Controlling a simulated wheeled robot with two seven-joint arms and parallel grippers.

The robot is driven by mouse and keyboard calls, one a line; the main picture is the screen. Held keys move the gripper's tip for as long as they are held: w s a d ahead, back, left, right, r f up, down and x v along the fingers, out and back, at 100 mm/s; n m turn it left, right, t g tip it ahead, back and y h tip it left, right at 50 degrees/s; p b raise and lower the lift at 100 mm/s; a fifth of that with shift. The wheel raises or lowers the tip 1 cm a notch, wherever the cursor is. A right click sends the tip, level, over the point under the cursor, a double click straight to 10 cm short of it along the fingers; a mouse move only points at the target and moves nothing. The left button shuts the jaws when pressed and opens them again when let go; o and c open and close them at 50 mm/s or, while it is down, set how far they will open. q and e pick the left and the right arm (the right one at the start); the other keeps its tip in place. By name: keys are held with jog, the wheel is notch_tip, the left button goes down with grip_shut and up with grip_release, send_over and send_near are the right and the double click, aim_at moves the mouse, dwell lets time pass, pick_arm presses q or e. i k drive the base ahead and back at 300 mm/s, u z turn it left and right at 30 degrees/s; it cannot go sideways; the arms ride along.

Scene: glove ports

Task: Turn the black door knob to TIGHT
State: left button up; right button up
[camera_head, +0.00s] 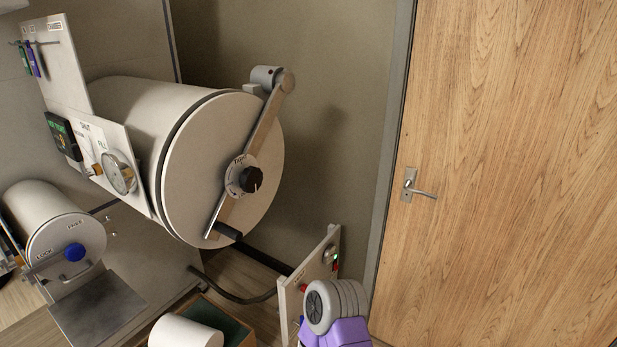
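The black door knob (251,179) sits at the centre of the large round white door (195,165) of a cylindrical chamber. A pale dial ring (233,180) lies behind the knob, with small lettering at its top that seems to read TIGHT. A small white mark on the knob seems to face down and right, away from that lettering. Neither gripper is in view, and nothing touches the knob.
A gauge (118,172) is on a white panel left of the door. A smaller cylinder with a blue knob (75,252) is at lower left. A control panel (322,262) stands below right, beside a purple-grey arm link of mine. A wooden door (510,150) fills the right.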

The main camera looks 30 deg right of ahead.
aim_at(251, 179)
jog(key=z, duration=0.85)
jog(key=k, duration=0.5)
jog(key=z, duration=0.6)
jog(key=i, duration=1.1)
jog(key=z, duration=0.05)
